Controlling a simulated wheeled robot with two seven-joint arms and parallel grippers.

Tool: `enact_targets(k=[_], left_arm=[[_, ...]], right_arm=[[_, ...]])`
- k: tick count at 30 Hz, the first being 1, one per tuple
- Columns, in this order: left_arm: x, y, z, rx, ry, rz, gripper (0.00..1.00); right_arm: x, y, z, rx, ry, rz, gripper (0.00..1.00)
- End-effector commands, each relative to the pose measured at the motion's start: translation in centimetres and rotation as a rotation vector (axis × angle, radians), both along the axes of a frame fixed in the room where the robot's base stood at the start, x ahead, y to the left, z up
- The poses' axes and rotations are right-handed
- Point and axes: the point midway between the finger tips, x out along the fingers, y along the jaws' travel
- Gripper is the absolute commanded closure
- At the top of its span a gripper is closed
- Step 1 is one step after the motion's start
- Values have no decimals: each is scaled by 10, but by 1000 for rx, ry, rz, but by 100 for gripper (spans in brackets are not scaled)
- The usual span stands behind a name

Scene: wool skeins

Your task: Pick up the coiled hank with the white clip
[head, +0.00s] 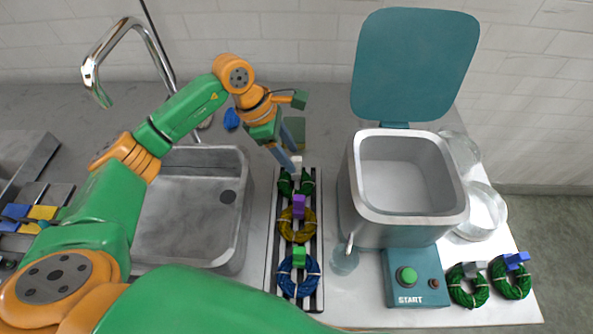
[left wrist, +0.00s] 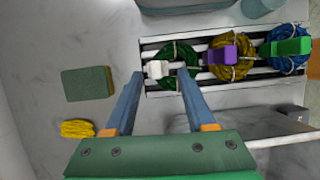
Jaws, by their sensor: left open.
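The coiled hank with the white clip is a dark green hank (head: 307,186) at the far end of a slatted rack (head: 268,260). Its white clip (head: 296,163) is partly hidden by my left gripper (head: 293,163) in the head view. In the left wrist view, the white clip (left wrist: 157,69) lies between the lines of my two open fingertips (left wrist: 160,75), with the green coil (left wrist: 178,54) just beyond. The fingers hold nothing; I cannot tell how far above the clip they are. My right gripper is not in view.
A yellow hank with a purple clip (head: 298,207) and a blue hank with a green clip (head: 299,257) share the rack. The sink (head: 185,215) is left, an open-lidded pot (head: 405,205) right. Two green hanks (head: 467,287) lie front right. A green sponge (left wrist: 88,84) lies nearby.

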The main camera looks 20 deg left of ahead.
Motion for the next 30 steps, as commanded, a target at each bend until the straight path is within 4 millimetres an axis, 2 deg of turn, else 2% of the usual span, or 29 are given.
enact_targets(k=[1, 2, 6, 12, 14, 18, 19, 28, 30], left_arm=[[2, -6, -3, -3, 7, 0, 45], [4, -9, -8, -2, 7, -1, 45], [6, -15, -29, -2, 4, -1, 45], [7, -16, -32, -2, 1, 1, 45], [7, -15, -32, -2, 1, 1, 58], [7, -15, -32, -3, 1, 1, 96], [7, -15, -32, -3, 1, 1, 100], [7, -15, -31, -3, 1, 1, 100], [8, -15, -26, -4, -2, 1, 100]], right_arm=[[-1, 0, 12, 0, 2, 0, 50], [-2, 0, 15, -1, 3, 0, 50], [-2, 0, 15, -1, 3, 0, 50], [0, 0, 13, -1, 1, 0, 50], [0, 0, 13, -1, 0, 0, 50], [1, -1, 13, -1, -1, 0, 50], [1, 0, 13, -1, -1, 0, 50], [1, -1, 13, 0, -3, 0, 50], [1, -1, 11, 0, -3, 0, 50]])
